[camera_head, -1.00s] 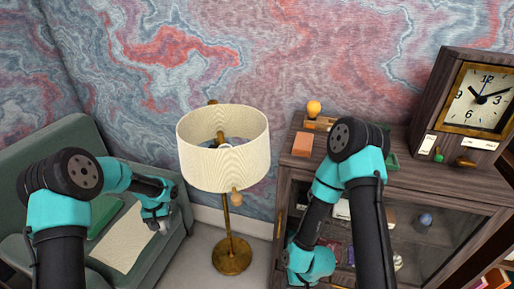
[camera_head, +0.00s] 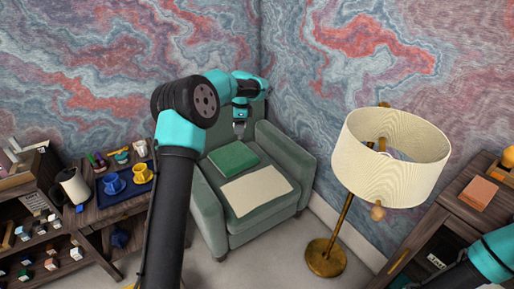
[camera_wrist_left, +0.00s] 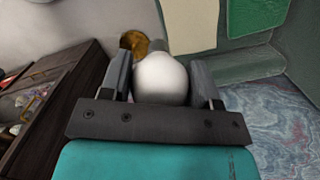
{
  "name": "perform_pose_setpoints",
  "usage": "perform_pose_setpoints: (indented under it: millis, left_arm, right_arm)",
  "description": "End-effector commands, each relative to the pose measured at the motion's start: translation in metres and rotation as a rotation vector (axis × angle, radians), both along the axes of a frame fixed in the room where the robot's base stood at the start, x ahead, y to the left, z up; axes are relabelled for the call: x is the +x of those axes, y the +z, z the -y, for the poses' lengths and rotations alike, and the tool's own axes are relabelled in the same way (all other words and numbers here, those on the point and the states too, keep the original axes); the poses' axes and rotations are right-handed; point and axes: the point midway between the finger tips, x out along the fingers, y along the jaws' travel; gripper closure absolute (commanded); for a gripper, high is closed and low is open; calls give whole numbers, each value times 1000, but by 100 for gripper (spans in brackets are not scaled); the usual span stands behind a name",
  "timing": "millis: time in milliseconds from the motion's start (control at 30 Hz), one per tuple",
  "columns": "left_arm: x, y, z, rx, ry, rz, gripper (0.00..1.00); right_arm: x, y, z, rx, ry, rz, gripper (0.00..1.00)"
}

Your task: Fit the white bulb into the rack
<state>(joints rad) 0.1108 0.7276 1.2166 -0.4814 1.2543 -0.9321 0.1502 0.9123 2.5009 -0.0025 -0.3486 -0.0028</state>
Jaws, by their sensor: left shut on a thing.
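The white bulb (camera_wrist_left: 160,78) sits between the two fingers of my left gripper (camera_wrist_left: 160,85) in the left wrist view, with its grey end pointing away from the wrist. In the head view my left gripper (camera_head: 240,128) hangs above the back of the green armchair, shut; the bulb is too small to make out there. A yellow bulb (camera_head: 508,156) is cut by the right edge, at the cabinet top. The wooden piece under it (camera_head: 505,172) may be the rack; most of it is out of view. My right gripper is out of view; only part of that arm shows at lower right.
An orange block (camera_head: 479,193) lies on that cabinet. A blue tray (camera_head: 124,190) with cups is at left.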

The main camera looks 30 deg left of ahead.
Motion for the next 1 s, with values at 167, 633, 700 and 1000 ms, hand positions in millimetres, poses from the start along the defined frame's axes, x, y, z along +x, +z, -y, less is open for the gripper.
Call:
perform_pose_setpoints:
  millis: [167, 633, 700, 1000]
  left_arm:
    - [-15, 57, -48, 1, -185, 6, 67]
    - [-92, 199, -150, 3, -699, 5, 67]
    - [-106, 219, -162, 3, -773, 5, 67]
    - [-149, 269, -190, 0, -981, 1, 67]
  right_arm:
    - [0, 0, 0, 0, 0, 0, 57]
    - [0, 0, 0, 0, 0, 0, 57]
    - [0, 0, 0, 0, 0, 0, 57]
    - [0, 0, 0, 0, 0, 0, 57]
